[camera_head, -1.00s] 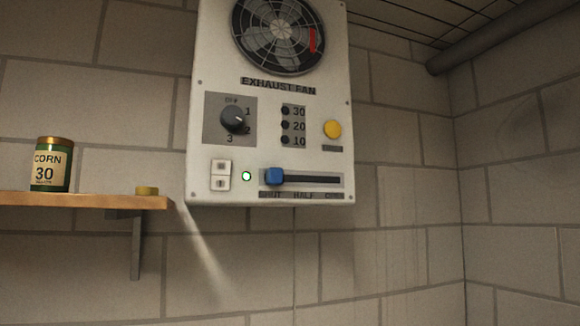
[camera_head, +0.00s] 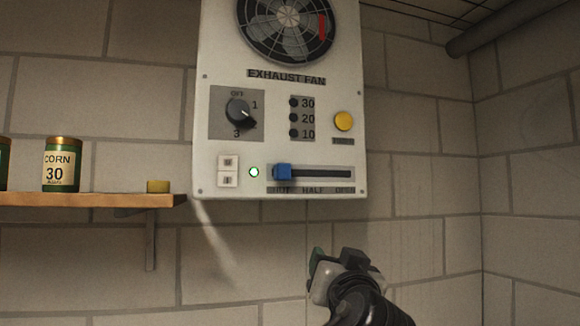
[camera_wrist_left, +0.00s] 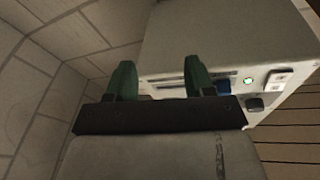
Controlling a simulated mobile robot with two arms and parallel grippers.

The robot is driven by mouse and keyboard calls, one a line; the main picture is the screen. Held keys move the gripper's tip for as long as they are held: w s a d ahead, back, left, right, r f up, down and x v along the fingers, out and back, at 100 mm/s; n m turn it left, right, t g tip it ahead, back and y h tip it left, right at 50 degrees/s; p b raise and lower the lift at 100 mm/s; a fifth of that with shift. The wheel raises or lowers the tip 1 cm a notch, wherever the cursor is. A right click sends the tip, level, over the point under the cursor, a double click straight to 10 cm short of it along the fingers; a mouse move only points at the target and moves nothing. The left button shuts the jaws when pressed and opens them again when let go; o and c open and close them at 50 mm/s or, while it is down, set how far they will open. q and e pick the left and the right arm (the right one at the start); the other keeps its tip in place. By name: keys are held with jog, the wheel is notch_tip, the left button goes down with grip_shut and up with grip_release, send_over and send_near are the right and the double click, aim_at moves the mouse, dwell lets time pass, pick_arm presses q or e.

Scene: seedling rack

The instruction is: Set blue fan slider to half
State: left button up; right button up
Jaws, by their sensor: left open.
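The white exhaust fan panel (camera_head: 210,80) hangs on the block wall in the head view. Its blue slider knob (camera_head: 282,172) sits at the left end of the dark horizontal slot (camera_head: 325,173), above the SHUT label. HALF is near the slot's middle and OPEN at its right end. My left gripper (camera_head: 336,254), with green fingers, is below the panel and right of the knob, apart from both. In the left wrist view the gripper (camera_wrist_left: 159,64) is open and empty. The blue knob (camera_wrist_left: 224,87) shows there beside the right finger, partly hidden. My right gripper is out of view.
A wooden shelf (camera_head: 90,200) with a corn can (camera_head: 62,165) is at left. The wall right of the panel is clear.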

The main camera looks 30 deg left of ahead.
aim_at(285, 171)
pick_arm(q)
jog(key=s+r+n+g+y, duration=0.1)
jog(key=s+r+n+y, duration=0.35)
jog(key=s+r, duration=0.55)
jog(key=shift+n, duration=0.45)
jog(key=p+x, duration=0.2)
jog(key=x, duration=0.2)
jog(key=p+x, duration=0.2)
jog(key=x, duration=0.2)
jog(key=p+x, duration=0.3)
jog(key=x, duration=0.1)
jog(key=shift+w+d+r, duration=0.1)
jog(key=shift+d+r, duration=0.2)
jog(key=shift+w+a, duration=0.2)
jog(key=shift+w, duration=0.05)
grip_shut()
